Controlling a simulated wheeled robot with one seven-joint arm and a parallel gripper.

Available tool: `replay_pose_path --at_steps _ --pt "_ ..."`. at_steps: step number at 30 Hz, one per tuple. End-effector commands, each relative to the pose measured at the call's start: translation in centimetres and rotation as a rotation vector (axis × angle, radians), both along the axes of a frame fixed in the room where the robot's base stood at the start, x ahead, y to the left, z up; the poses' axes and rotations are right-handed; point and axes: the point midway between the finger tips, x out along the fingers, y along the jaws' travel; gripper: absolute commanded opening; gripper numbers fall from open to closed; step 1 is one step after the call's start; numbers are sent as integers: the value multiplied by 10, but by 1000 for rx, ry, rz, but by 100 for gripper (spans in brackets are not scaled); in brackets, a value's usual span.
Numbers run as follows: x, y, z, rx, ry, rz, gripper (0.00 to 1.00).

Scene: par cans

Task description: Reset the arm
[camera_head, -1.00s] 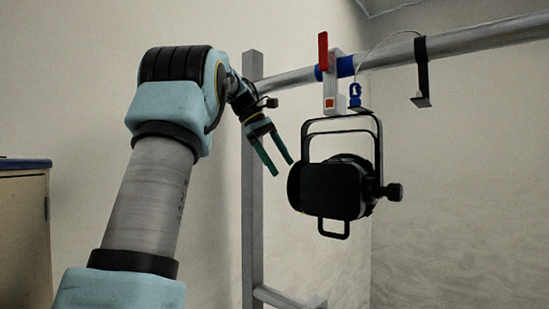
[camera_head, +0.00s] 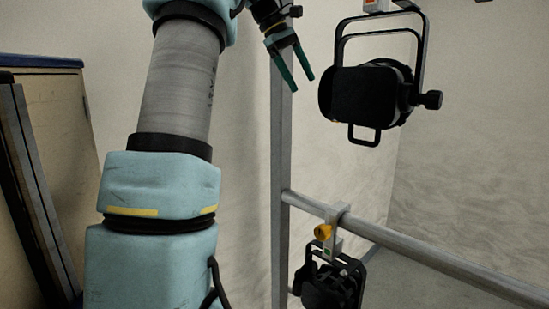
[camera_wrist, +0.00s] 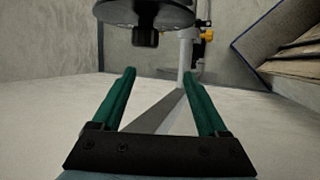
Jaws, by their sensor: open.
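My gripper (camera_head: 297,83) is open and empty, with its green fingers pointing down. It is left of the upper black par can (camera_head: 365,97) in the head view, apart from it. In the wrist view my gripper (camera_wrist: 158,84) has its two fingers spread with nothing between them. A round black lamp part (camera_wrist: 145,12) shows above the fingers there. My arm rises through the left of the head view, and its upper part is cut off by the top edge.
A grey upright post (camera_head: 281,160) stands behind my gripper. A lower horizontal pipe (camera_head: 430,255) carries a second black par can (camera_head: 330,284) on a clamp with a yellow knob (camera_head: 323,232). A wooden cabinet (camera_head: 60,130) stands at the left.

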Motion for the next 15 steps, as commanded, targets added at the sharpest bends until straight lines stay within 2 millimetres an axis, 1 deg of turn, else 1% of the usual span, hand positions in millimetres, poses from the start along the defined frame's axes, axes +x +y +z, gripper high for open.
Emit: replay_pose_path --at_steps 1,2,3,5,6,8,9,11,12,14,15 --pt "-3 7 -27 26 -10 -5 76" --pt "-4 11 -42 42 -23 -11 76" --pt "-7 18 -62 69 -41 -23 76" --pt "-13 28 -93 110 -69 -45 76" --pt "-18 35 -113 139 -87 -64 76" --pt "-29 47 -143 183 -112 -98 76" --pt "-38 55 -164 213 -127 -125 76" --pt "-53 67 -193 258 -152 -172 76" --pt "-64 75 -212 288 -169 -205 76" --pt "-83 87 -240 330 -190 -263 76" --pt "-98 94 -258 358 -204 -304 76"
